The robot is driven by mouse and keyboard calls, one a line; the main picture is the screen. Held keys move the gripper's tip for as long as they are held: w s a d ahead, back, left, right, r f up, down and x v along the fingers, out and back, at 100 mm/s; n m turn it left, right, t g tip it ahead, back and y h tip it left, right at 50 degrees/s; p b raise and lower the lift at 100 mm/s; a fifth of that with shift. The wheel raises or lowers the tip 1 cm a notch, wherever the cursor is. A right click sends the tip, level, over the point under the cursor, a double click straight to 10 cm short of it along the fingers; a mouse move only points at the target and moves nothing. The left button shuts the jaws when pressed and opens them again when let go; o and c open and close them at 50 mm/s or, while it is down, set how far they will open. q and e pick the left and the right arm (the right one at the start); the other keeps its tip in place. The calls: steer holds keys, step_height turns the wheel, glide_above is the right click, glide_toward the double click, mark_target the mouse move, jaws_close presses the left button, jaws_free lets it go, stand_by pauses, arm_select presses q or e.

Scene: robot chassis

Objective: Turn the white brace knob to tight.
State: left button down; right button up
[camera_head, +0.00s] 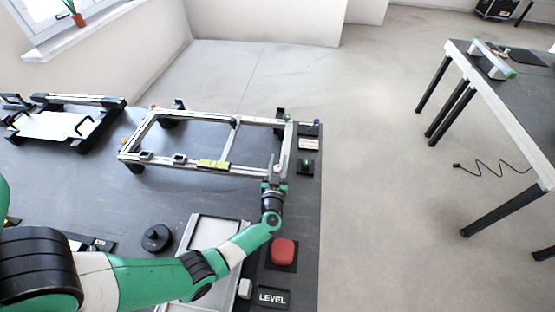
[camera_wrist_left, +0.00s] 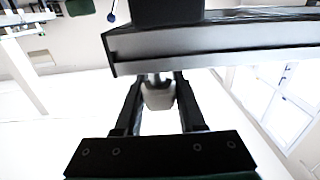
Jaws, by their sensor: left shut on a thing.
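The white brace knob (camera_wrist_left: 158,96) shows in the left wrist view, below the end of a metal rail (camera_wrist_left: 200,42). My left gripper (camera_wrist_left: 157,84) has one finger on each side of it and is shut on it. In the head view my left gripper (camera_head: 275,172) is at the near right corner of the silver chassis frame (camera_head: 240,171). The knob cannot be made out there behind the gripper. The knob's turn position cannot be read. My right gripper is in neither view.
The frame stands on a dark bench (camera_head: 80,190). A red button (camera_head: 283,252), a LEVEL plate (camera_head: 272,298) and a grey tray (camera_head: 208,236) lie near my left arm. A black round knob (camera_head: 156,238) sits left of the tray. Another rig (camera_head: 60,124) stands at far left.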

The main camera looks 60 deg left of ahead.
arm_select(q)
steer(key=shift+w+d+m+t+h, duration=0.15)
steer(key=shift+m+t+h, duration=0.8)
steer(key=shift+t, duration=0.25)
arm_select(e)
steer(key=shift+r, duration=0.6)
arm_select(q)
steer(key=c, duration=0.5)
jaws_free()
steer(key=shift+s+d+p, duration=0.25)
steer(key=shift+d+p, duration=0.1)
steer(key=shift+p, duration=0.05)
steer(key=p+v, duration=0.3)
steer(key=v, duration=0.7)
steer(key=shift+s+d+p, duration=0.25)
steer(key=shift+d+p, duration=0.05)
steer(key=shift+p, duration=0.05)
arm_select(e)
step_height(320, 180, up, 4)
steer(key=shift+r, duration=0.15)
